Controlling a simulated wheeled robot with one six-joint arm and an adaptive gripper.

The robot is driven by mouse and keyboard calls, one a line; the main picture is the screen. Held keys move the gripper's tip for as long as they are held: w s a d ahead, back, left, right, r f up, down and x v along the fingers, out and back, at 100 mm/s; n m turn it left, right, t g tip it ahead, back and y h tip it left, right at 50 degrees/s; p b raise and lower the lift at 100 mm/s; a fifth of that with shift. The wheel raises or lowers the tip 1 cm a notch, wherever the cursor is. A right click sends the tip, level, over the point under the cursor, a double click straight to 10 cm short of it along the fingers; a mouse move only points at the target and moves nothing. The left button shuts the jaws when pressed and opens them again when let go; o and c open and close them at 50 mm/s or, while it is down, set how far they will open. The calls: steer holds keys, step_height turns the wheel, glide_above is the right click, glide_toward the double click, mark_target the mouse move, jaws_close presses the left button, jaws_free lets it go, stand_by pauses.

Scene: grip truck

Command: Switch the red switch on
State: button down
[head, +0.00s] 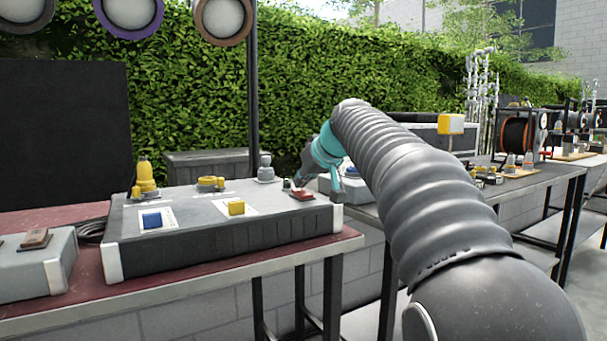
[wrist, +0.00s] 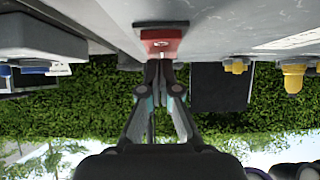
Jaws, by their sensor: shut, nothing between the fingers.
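The red switch (head: 303,196) sits at the right end of the top of a grey control box (head: 220,232). In the wrist view, which appears upside down, the red switch (wrist: 162,43) is on a dark base, straight ahead of the fingertips. My gripper (head: 298,183) is at the far end of my arm, right at the switch. In the wrist view, my gripper (wrist: 160,65) has its fingertips together and empty at the edge of the red part. I cannot tell whether they touch it. The switch's tilt is not clear.
The box also carries a blue switch (head: 152,220), a yellow switch (head: 236,208), a yellow knob (head: 210,183) and a yellow lamp-like piece (head: 146,178). Another grey box (head: 35,270) stands at left on the red table (head: 190,285). A hedge rises behind.

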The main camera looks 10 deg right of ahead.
mark_target(304, 192)
steer(key=shift+w+p, duration=0.1)
steer(key=shift+p, duration=0.75)
steer(key=shift+f, duration=0.25)
steer(key=shift+b, duration=0.3)
steer(key=shift+s+d+r, duration=0.15)
steer(key=shift+s+d, duration=0.1)
steer(key=shift+s, duration=0.55)
steer(key=r+p, duration=0.4)
steer(key=r, duration=0.1)
steer(key=shift+w+a, duration=0.1)
steer(key=shift+w, duration=0.15)
steer(key=w+r+v, duration=0.1)
steer(key=v, duration=0.8)
steer(key=shift+a+r, duration=0.2)
